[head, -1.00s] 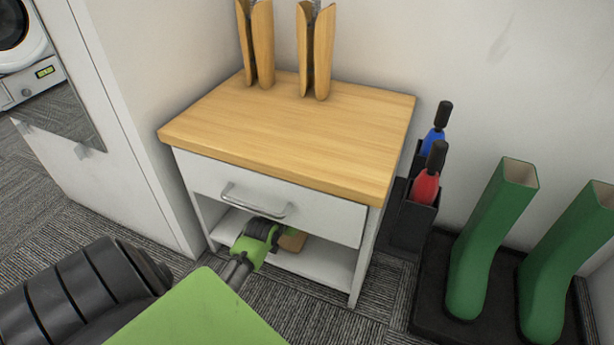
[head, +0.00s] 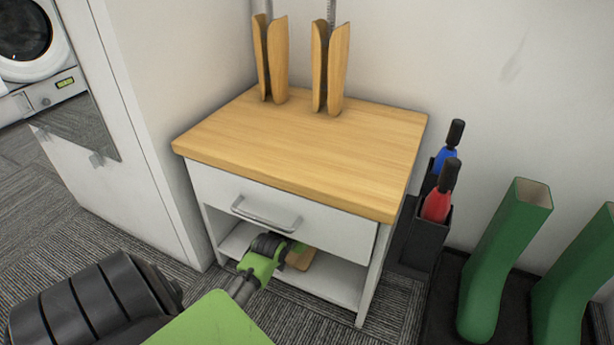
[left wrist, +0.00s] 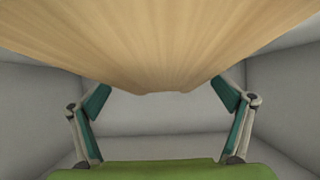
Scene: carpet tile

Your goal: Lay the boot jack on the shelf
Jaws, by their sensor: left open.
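The boot jack (head: 301,260) is a light wooden piece inside the open compartment under the drawer, at or just above the shelf (head: 338,286). The gripper and the drawer front hide part of it. In the left wrist view the boot jack (left wrist: 160,45) fills the upper middle, close to the camera, with its narrower end between the finger lines. My left gripper (head: 288,250) reaches into the compartment beside the wood. Its two teal-padded fingers stand apart, so it is open. Whether a finger touches the wood cannot be told. My right gripper is not in view.
The drawer (head: 285,212) with its bar handle (head: 266,215) is shut just above my left gripper. Two wooden boot shapers (head: 328,70) stand on the top (head: 300,140). A black brush holder (head: 425,240) and green boots (head: 500,260) stand at the right.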

